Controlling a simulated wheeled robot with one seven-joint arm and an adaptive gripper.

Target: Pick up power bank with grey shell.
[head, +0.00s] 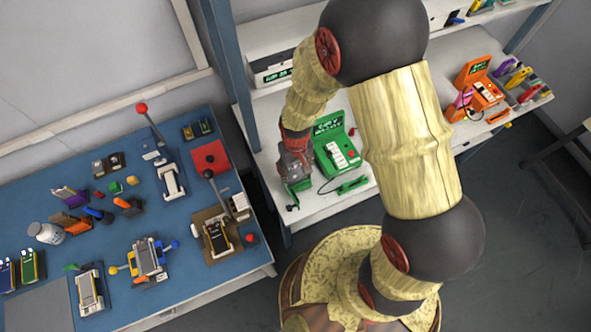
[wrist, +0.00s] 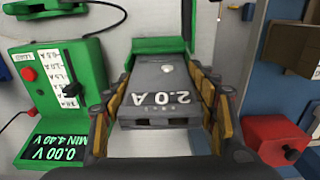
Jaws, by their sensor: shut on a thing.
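The grey power bank (wrist: 160,85) fills the middle of the wrist view, its face marked "2.0 A" and its end with two dark ports towards me. My gripper (wrist: 166,112) is shut on it, with the yellow-padded fingers along its left and right sides. In the head view my gripper (head: 295,158) is at the left end of the white shelf, just left of the green tester. The power bank is mostly hidden there by the gripper. A green part (wrist: 160,45) shows behind the power bank's far end; I cannot tell whether they touch.
The green tester (head: 337,150) stands close beside my gripper; its display reads 0.00 V, MIN 4.40 V in the wrist view (wrist: 60,110). A blue shelf post (head: 240,110) and a red box (wrist: 275,138) are on the other side. The blue bench (head: 130,235) is crowded.

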